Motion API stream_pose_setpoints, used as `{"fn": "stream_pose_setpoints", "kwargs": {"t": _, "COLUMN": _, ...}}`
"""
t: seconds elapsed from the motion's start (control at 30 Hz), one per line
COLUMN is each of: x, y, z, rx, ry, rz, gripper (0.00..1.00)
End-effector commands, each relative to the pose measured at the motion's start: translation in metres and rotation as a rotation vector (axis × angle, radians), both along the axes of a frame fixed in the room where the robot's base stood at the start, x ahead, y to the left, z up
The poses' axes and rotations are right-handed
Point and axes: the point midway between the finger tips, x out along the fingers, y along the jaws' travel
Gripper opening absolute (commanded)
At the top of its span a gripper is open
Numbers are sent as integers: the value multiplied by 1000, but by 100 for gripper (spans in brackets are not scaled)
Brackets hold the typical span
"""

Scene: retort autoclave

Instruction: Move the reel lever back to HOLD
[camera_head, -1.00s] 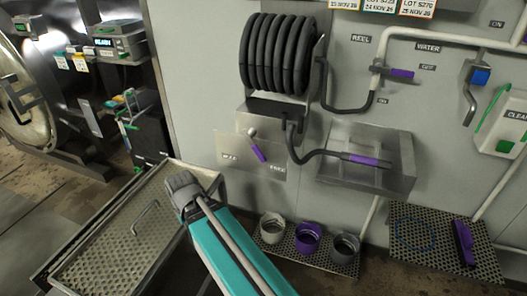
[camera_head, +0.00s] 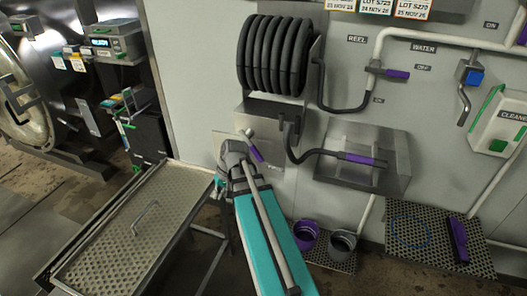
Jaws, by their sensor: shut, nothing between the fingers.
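The reel lever (camera_head: 257,154) has a purple grip and a pale round pivot (camera_head: 247,134) on a grey plate (camera_head: 276,172) below the hose reel. Its grip slants down to the right, toward the side where the FREE label showed earlier. My gripper (camera_head: 234,152) is shut and empty, just left of the lever and in front of the plate. It covers the left part of the plate and the HOLD label. I cannot tell whether it touches the lever. Its fingertips are mostly hidden by its own body.
The black hose reel (camera_head: 272,55) hangs above. A hose runs to a purple-handled nozzle on a metal holder (camera_head: 385,175). A perforated tray table (camera_head: 130,225) stands left. Cups (camera_head: 306,235) sit on a low rack.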

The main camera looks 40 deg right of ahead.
Motion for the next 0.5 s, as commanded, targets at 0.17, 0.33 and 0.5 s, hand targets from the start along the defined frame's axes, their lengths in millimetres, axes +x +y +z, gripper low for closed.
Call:
{"fn": "stream_pose_setpoints", "kwargs": {"t": 0.17, "x": 4, "y": -32, "z": 11, "rx": 60, "ry": -29, "rz": -73, "gripper": 0}}
{"fn": "stream_pose_setpoints", "kwargs": {"t": 0.33, "x": 6, "y": -62, "z": 21, "rx": 115, "ry": -60, "rz": -139, "gripper": 0}}
{"fn": "stream_pose_setpoints", "kwargs": {"t": 0.5, "x": 5, "y": -92, "z": 31, "rx": 168, "ry": -95, "rz": -204, "gripper": 0}}
